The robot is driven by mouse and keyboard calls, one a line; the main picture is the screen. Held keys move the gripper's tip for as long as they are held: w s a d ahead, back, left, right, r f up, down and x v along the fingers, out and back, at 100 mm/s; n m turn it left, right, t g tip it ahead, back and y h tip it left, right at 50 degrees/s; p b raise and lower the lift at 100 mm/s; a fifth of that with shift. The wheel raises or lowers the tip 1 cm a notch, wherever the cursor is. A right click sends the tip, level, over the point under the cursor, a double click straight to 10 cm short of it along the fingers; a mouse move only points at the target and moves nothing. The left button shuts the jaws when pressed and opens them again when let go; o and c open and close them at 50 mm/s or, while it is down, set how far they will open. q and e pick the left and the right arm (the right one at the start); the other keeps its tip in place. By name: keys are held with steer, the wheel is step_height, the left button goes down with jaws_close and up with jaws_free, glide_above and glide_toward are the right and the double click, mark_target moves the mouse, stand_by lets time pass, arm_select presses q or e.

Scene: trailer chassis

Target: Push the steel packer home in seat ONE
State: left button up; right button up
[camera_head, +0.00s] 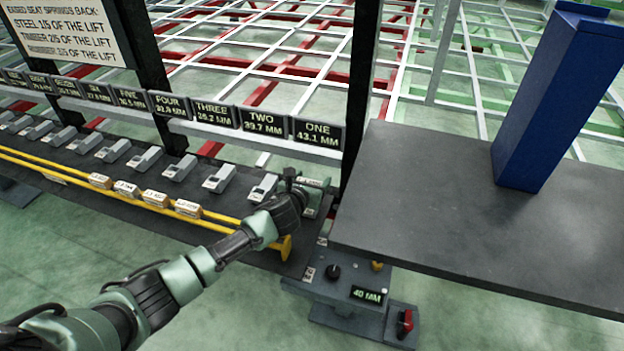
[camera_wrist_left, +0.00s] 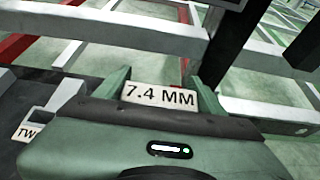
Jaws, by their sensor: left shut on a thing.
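My left gripper (camera_head: 313,182) reaches in from the left to the end of the seat row, below the sign reading ONE 43.1 MM (camera_head: 317,134). In the left wrist view its two green fingers are shut on a pale packer (camera_wrist_left: 160,95) labelled 7.4 MM. Only the labelled face of the packer shows between the fingers. Seat ONE is mostly hidden by the gripper, so I cannot tell how deep the packer sits. Seat TWO (camera_head: 263,187) is just to the left. My right gripper is not in view.
Several tan and wooden labelled blocks (camera_head: 155,198) lie along the yellow rail (camera_head: 110,192). A control box with a 40 MM display (camera_head: 367,295) stands in front. A dark table (camera_head: 430,215) with a tall blue block (camera_head: 548,100) lies right of the gripper. A dark post (camera_head: 362,80) rises behind.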

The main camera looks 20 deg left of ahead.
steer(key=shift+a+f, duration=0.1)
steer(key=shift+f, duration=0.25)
arm_select(q)
steer(key=shift+r, duration=0.1)
stand_by(0.6)
steer(key=shift+p, duration=0.3)
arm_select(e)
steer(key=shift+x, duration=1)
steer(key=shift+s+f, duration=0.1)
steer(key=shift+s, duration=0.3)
arm_select(q)
steer(key=shift+p, duration=0.3)
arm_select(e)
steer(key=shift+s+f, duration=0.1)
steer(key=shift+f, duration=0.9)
